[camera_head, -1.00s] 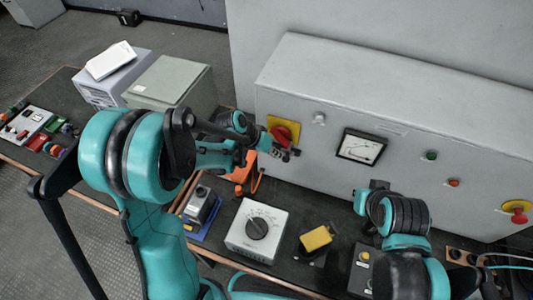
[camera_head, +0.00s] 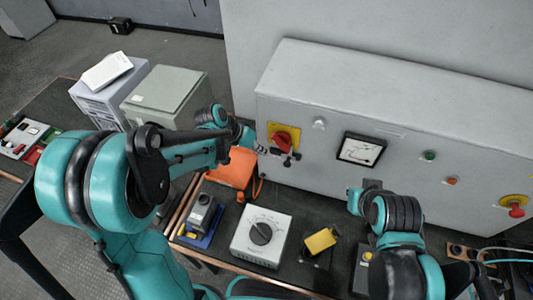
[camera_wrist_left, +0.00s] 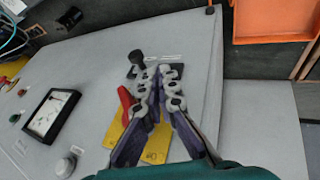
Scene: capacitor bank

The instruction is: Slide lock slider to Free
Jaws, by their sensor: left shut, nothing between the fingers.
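The lock slider (camera_wrist_left: 135,57) is a small black knob at one end of a dark slot on the grey cabinet face. It also shows as a small dark piece below the red switch in the head view (camera_head: 296,156). The red rotary handle (camera_head: 283,138) sits on a yellow plate (camera_head: 293,130). My left gripper (camera_head: 262,148) is just left of the handle, empty. In the left wrist view its shut fingertips (camera_wrist_left: 160,72) appear over the slot, beside the knob; contact is not clear. My right gripper (camera_head: 370,186) is before the cabinet, its fingers unclear.
The cabinet face also carries a meter (camera_head: 361,149), a green button (camera_head: 430,155) and a red mushroom button (camera_head: 516,209). A grey dial box (camera_head: 262,235), a yellow-topped device (camera_head: 320,240) and an orange case (camera_head: 233,167) stand on the bench below.

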